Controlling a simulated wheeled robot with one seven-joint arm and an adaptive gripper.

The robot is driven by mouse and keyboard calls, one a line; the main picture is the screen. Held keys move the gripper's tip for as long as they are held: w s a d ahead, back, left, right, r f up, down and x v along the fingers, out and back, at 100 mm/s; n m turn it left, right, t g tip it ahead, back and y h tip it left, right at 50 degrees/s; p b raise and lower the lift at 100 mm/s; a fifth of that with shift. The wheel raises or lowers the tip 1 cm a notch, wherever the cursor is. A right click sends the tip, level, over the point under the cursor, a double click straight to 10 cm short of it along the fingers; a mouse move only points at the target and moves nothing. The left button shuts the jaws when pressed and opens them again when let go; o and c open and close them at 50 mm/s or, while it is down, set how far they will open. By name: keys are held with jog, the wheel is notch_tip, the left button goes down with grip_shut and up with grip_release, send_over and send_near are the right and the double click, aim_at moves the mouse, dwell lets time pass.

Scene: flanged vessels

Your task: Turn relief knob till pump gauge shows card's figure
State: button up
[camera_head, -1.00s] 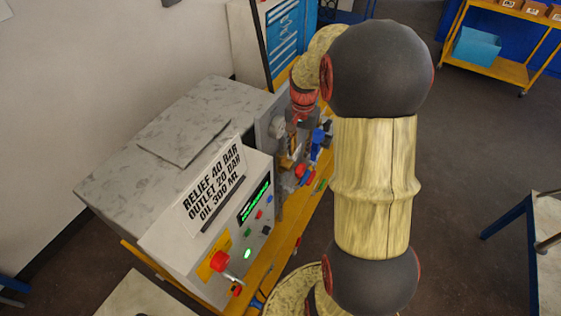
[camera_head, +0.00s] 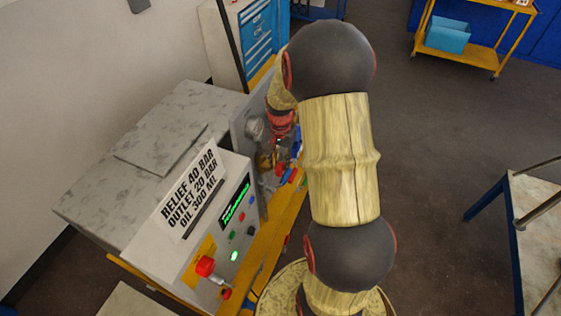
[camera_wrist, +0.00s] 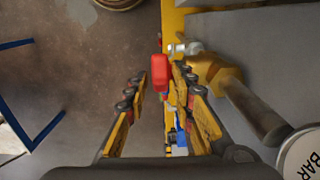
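The white card (camera_head: 192,190) on the sloped console reads RELIEF 40 BAR, OUTLET 20 BAR, OIL 300 ML. A round gauge face marked BAR (camera_wrist: 303,155) is cut off at the wrist view's lower right; its needle is not seen. I cannot tell which part is the relief knob. A red handle-like part (camera_wrist: 160,72) shows between my fingers, and a brass-coloured fitting (camera_wrist: 228,82) lies to their right. My gripper (camera_wrist: 159,80) is open, fingers apart on both sides of the red part; contact cannot be told. In the head view my arm partly hides this area.
The console has a lit green display (camera_head: 237,203), small buttons and a red knob on a yellow plate (camera_head: 205,266). A yellow rail (camera_head: 262,250) runs along the bench front. A blue-framed table (camera_head: 530,215) stands right; the floor between is clear.

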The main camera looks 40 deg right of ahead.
jog(key=shift+c, duration=0.3)
grip_shut()
jog(key=shift+w+d+r+y+p, duration=0.1)
jog(key=shift+d+y+p, duration=0.1)
jog(key=shift+y+p, duration=0.4)
jog(key=shift+w+d+g+y+p, duration=0.15)
jog(key=shift+d+g+y+p, duration=0.15)
jog(key=shift+g+y+p, duration=0.45)
jog(key=shift+o, duration=0.3)
grip_release()
